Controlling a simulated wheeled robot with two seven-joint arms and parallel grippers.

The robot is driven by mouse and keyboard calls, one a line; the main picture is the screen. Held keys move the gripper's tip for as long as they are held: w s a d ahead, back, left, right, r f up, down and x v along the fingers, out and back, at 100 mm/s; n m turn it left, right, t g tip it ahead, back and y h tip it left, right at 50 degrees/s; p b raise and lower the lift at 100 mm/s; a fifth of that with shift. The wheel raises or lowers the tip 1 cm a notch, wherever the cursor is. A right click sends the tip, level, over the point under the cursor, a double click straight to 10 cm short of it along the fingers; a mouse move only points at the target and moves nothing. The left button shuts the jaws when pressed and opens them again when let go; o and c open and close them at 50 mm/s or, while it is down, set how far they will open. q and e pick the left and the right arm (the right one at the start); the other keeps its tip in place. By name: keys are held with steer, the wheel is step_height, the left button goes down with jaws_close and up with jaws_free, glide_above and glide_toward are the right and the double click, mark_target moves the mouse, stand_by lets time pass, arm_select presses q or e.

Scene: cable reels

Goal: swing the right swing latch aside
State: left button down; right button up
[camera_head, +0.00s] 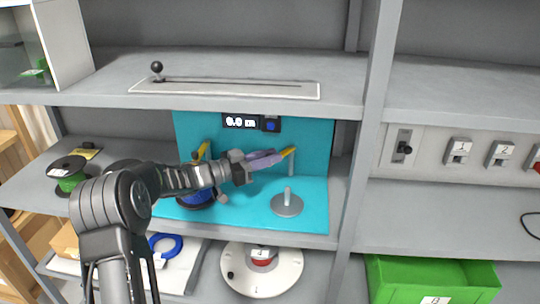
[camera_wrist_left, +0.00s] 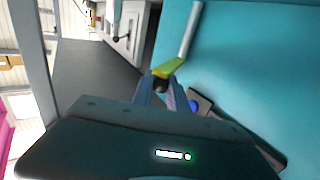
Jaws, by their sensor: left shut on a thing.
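The right swing latch is a yellow bar (camera_head: 289,152) on top of a grey post (camera_head: 291,165) on the teal panel. My left gripper (camera_head: 281,156) reaches in from the left, and its purple fingers are at the near end of the yellow bar. In the left wrist view the fingertips (camera_wrist_left: 161,82) are shut on the near end of the yellow latch (camera_wrist_left: 168,69), with its grey post (camera_wrist_left: 190,30) beyond. A second yellow latch (camera_head: 201,151) stands at the left, partly hidden by my arm. My right gripper is not in view.
A blue reel (camera_head: 196,197) sits under my left forearm. A grey disc with a short upright pin (camera_head: 286,204) stands on the teal base (camera_head: 318,212). A display reading 0.0 (camera_head: 241,122) is above. A grey shelf upright (camera_head: 356,150) bounds the right side.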

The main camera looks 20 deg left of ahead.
arm_select(q)
steer(key=shift+d, duration=0.1)
steer(key=c, duration=1.3)
jaws_free()
steer(key=b+v, duration=0.2)
steer(key=v, duration=0.5)
steer(key=shift+s+a, duration=0.25)
steer(key=shift+s, duration=0.05)
steer(key=shift+f, duration=0.1)
